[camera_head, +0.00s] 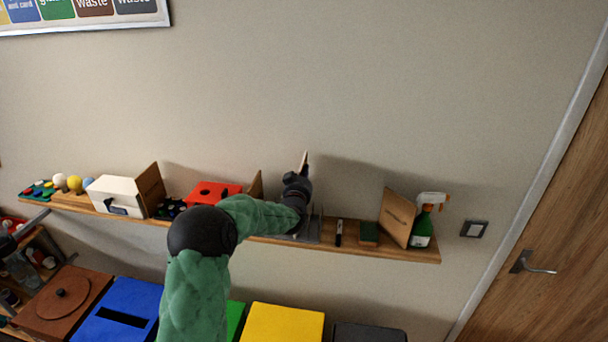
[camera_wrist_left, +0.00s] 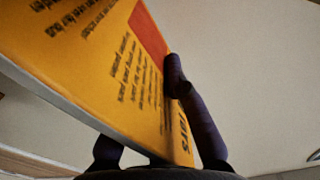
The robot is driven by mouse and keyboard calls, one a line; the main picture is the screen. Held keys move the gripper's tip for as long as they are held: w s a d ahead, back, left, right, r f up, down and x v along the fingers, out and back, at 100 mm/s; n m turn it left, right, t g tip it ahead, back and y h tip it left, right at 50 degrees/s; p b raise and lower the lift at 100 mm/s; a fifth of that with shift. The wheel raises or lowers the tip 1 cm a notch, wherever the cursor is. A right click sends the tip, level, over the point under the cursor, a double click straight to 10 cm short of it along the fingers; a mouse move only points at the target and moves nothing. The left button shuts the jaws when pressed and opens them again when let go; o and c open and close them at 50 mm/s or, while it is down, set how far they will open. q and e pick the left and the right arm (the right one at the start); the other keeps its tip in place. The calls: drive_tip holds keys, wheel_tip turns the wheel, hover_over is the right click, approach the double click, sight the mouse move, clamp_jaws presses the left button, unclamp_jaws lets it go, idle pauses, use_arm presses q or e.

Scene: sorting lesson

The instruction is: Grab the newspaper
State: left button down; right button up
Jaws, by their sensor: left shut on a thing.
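My left gripper (camera_head: 298,180) is over the wall shelf, right of its middle. It is shut on a flat yellow printed item (camera_wrist_left: 125,85), which fills much of the left wrist view. The item has lines of dark text, a red block and a pale page edge, like a book or folded paper. I cannot tell for sure that it is the newspaper. One dark finger lies across its printed face; the other fingertip is hidden behind it. In the head view only a thin upright edge (camera_head: 304,160) shows above the gripper. My right gripper is not in view.
The wall shelf (camera_head: 400,253) holds a grey holder (camera_head: 312,232) just below the gripper, a marker (camera_head: 339,233), a brown board (camera_head: 397,217), a spray bottle (camera_head: 423,228), a red box (camera_head: 213,191) and a white box (camera_head: 117,192). Coloured bins, including a yellow one (camera_head: 283,324), stand below.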

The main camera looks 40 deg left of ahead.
use_arm(q)
drive_tip(key=shift+f+b, duration=0.25)
drive_tip(key=shift+b, duration=0.05)
drive_tip(key=c, duration=1.3)
unclamp_jaws()
drive_tip(key=shift+r, duration=0.1)
drive_tip(key=v, duration=0.8)
drive_tip(key=r+v, duration=0.1)
drive_tip(key=v, duration=0.3)
drive_tip(key=shift+r+b, duration=0.1)
drive_tip(key=shift+b, duration=0.25)
